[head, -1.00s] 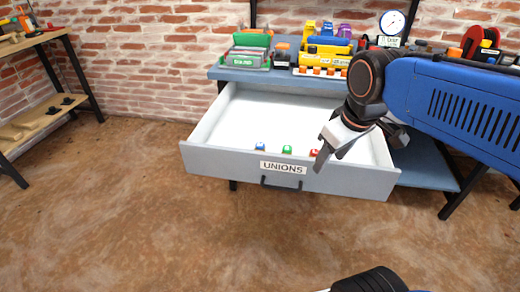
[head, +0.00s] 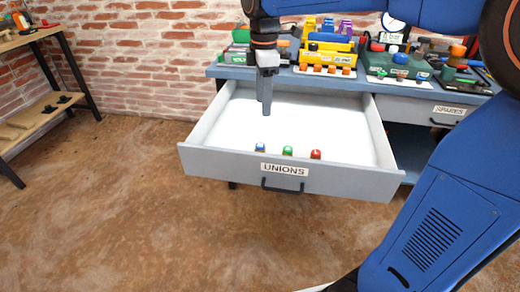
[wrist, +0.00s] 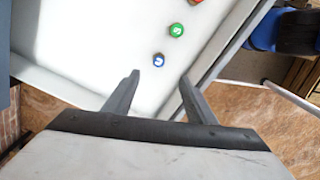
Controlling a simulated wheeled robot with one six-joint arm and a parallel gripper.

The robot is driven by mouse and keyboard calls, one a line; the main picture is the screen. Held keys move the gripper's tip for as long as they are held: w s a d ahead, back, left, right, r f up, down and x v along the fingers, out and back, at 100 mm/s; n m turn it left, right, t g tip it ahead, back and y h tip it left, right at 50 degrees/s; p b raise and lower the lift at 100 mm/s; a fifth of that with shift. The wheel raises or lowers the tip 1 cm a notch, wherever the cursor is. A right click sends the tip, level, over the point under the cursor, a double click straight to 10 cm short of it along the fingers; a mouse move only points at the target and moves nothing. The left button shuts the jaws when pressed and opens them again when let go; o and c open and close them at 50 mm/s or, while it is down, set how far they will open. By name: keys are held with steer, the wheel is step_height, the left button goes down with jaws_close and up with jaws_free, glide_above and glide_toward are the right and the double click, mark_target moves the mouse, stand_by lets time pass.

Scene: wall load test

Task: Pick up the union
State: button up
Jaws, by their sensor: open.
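An open drawer (head: 225,163) labelled UNIONS holds three small caps in a row near its front wall: a blue one (head: 260,147), a green one (head: 287,151) and a red one (head: 316,154). My gripper (head: 266,116) points down above the drawer floor, behind the blue cap in the head view. In the wrist view my gripper (wrist: 160,76) is open and empty. The blue cap (wrist: 159,60), with a white letter, appears just beyond the gap between the fingertips. The green cap (wrist: 177,29) lies farther off, and the red one (wrist: 195,1) is cut by the top edge.
The bench top (head: 225,72) behind the drawer carries a green bin, a yellow holder (head: 328,57) and a dark green rack (head: 395,66). A closed drawer marked SPARES (head: 420,107) is at right. A wooden shelf (head: 45,115) stands far left. The drawer's back is clear.

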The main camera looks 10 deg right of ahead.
glide_above(260, 145)
steer(key=f, duration=1.2)
steer(key=shift+s+d, duration=0.1)
steer(key=shift+d, duration=0.25)
steer(key=shift+a+f, duration=0.15)
steer(key=shift+f, duration=1.2)
steer(key=shift+a+f, duration=0.15)
steer(key=shift+f, duration=1.2)
steer(key=c, duration=1.2)
